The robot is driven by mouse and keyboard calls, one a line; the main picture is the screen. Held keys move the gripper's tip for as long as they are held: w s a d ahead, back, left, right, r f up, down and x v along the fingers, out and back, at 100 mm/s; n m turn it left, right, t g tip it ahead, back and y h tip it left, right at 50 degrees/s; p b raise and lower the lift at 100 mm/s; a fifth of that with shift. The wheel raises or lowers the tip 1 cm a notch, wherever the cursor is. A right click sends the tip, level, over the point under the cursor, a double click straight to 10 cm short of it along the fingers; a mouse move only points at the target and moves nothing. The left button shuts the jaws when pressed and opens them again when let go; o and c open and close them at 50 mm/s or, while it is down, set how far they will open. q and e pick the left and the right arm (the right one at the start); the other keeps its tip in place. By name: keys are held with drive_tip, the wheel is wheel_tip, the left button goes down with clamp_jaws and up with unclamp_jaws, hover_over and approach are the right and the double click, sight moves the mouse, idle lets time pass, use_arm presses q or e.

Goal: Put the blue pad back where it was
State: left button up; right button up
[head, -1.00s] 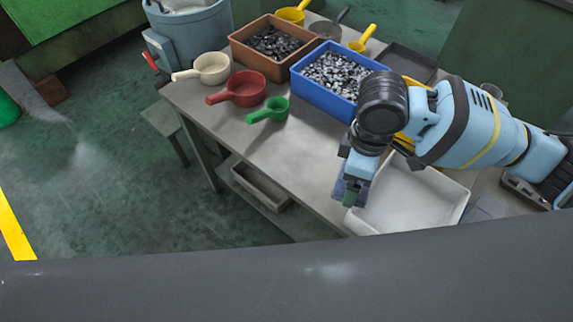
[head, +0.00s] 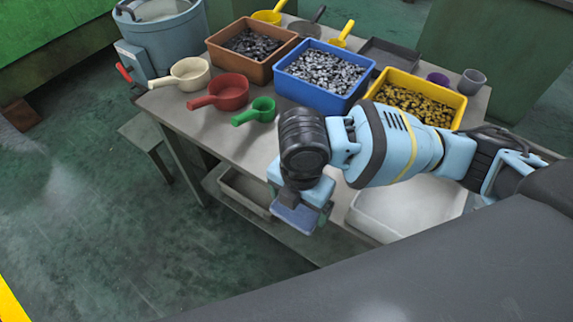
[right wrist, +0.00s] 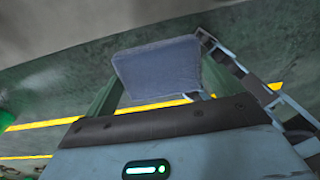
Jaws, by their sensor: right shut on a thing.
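The blue pad (head: 296,218) is a small flat blue-grey cloth-like piece in my right gripper, past the table's front edge in the head view. In the right wrist view the pad (right wrist: 158,66) spans the space between the green fingers. My right gripper (head: 301,204) is shut on it, and the arm and wrist hide part of the grip from the head view. My left gripper is not in view.
The table (head: 215,130) holds a brown bin (head: 262,71), a blue bin (head: 310,101) and a yellow bin (head: 455,100) of small parts. Red (head: 228,93), green (head: 262,109) and cream (head: 190,73) scoops lie at the left. A white tray (head: 385,237) is under my arm.

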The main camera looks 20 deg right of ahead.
drive_tip(key=shift+w, duration=0.15)
drive_tip(key=w+d, duration=0.1)
drive_tip(key=w, duration=0.4)
drive_tip(key=w+d+f+b, duration=0.1)
drive_tip(key=w, duration=0.4)
drive_tip(key=w+d, duration=0.1)
drive_tip(key=w, duration=0.4)
drive_tip(key=shift+d+f, duration=0.25)
drive_tip(key=shift+d, duration=0.1)
drive_tip(key=shift+w+f, duration=0.15)
drive_tip(key=shift+f, duration=0.15)
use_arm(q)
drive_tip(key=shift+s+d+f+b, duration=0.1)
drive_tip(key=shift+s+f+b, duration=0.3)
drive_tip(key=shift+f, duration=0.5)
use_arm(e)
drive_tip(key=shift+f, duration=1.45)
drive_tip(key=shift+f, duration=0.1)
drive_tip(key=o, duration=0.6)
drive_tip(key=shift+o, duration=0.3)
